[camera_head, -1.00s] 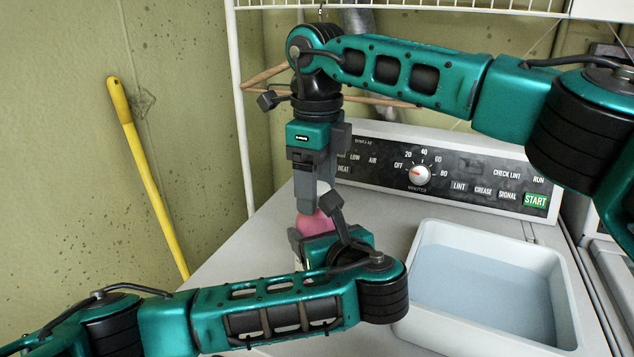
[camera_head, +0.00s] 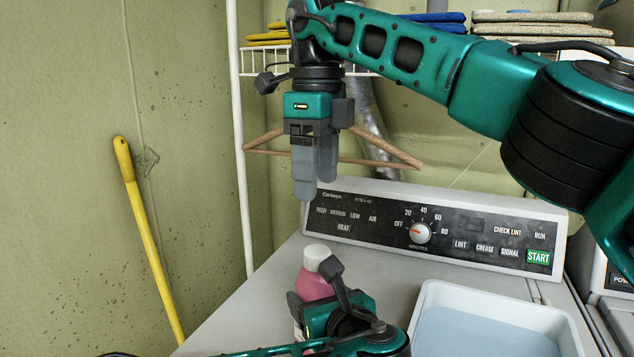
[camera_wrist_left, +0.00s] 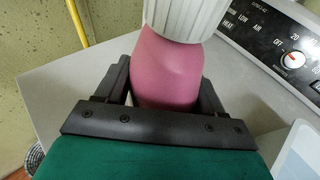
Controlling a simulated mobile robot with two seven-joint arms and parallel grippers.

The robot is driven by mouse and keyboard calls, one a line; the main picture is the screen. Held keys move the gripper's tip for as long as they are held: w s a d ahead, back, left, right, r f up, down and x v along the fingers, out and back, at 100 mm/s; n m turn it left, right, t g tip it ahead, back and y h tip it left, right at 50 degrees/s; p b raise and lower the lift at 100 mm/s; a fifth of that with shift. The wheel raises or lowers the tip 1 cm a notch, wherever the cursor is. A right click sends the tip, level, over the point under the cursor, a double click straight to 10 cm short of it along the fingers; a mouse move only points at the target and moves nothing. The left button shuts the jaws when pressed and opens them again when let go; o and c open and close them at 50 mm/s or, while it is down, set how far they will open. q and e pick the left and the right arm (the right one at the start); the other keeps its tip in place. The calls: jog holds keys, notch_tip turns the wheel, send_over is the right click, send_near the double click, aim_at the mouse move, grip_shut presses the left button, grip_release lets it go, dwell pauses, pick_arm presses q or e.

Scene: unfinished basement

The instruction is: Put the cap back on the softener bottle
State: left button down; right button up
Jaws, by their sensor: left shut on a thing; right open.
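The pink softener bottle (camera_head: 313,287) stands on the dryer top with the white ribbed cap (camera_head: 317,256) seated on its top. In the left wrist view the bottle (camera_wrist_left: 166,72) and the cap (camera_wrist_left: 187,17) fill the upper middle. My left gripper (camera_head: 308,312) is shut around the bottle's body below the cap. Its fingers show on both sides of the bottle in the left wrist view (camera_wrist_left: 160,85). My right gripper (camera_head: 315,190) is open and empty, pointing down above the cap and clear of it. The bottle's lower part is hidden.
A white tub (camera_head: 425,300) of bluish liquid sits at the right on the dryer top. The dryer's control panel (camera_head: 470,232) stands behind. A wooden hanger (camera_head: 385,152) hangs beyond my right gripper. A yellow pole (camera_head: 150,245) leans on the left wall.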

pick_arm(q)
jog(key=shift+c, duration=0.2)
grip_release()
jog(key=v, duration=1.3)
jog(key=shift+a, duration=0.1)
